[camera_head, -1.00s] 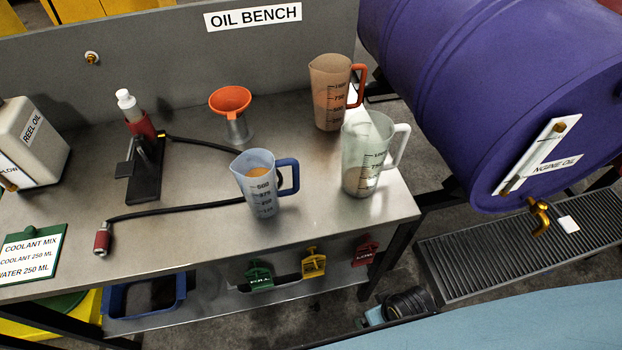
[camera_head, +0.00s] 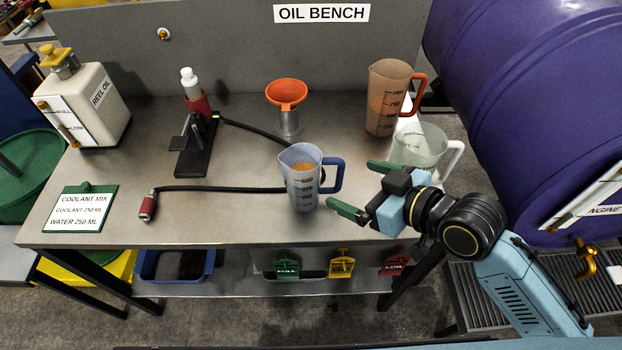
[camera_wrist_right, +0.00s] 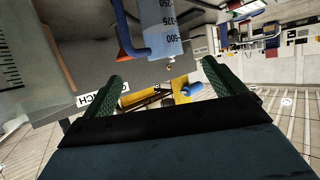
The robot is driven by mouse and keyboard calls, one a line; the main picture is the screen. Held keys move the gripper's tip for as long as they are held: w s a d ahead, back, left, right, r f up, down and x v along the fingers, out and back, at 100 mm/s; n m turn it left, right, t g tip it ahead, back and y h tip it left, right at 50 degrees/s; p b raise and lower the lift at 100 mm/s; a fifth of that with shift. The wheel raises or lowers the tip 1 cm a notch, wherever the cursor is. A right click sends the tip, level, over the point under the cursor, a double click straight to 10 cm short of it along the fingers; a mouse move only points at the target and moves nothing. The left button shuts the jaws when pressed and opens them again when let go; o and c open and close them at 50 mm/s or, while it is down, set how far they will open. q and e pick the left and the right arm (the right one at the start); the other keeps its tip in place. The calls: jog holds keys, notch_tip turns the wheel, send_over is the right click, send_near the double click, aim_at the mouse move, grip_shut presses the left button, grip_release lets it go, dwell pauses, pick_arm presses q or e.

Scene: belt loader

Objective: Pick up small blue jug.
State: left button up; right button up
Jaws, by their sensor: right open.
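The small blue jug (camera_head: 300,181) stands upright near the front of the bench, with its blue handle to the right and amber liquid inside. My right gripper (camera_head: 350,188) is open and empty, just right of the jug, with its green fingers pointing left toward the handle. In the right wrist view the jug (camera_wrist_right: 166,38) shows at the top, beyond and between the two open green fingers (camera_wrist_right: 160,85). The gripper partly covers the large clear jug (camera_head: 418,147) behind it. My left gripper is not in view.
An orange jug (camera_head: 386,100) stands behind the clear one. An orange funnel (camera_head: 287,95), a black hose (camera_head: 225,188) and a pump stand (camera_head: 195,150) are left of the jug. A purple drum (camera_head: 530,110) is on the right.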

aim_at(319, 166)
jog(key=shift+y, duration=0.3)
jog(key=x, duration=0.5)
jog(key=r+x, duration=0.1)
jog(key=x, duration=0.2)
jog(key=shift+w+a+f, duration=0.1)
jog(key=shift+w, duration=0.2)
jog(key=shift+a+r+b+x, duration=0.1)
jog(key=shift+b+x, duration=0.1)
jog(key=shift+x, duration=1.15)
jog(key=shift+a+r+b+x, duration=0.1)
jog(key=shift+b+x, duration=0.05)
jog(key=shift+x, duration=1.25)
jog(key=shift+s, duration=0.15)
jog(key=c, duration=1.7)
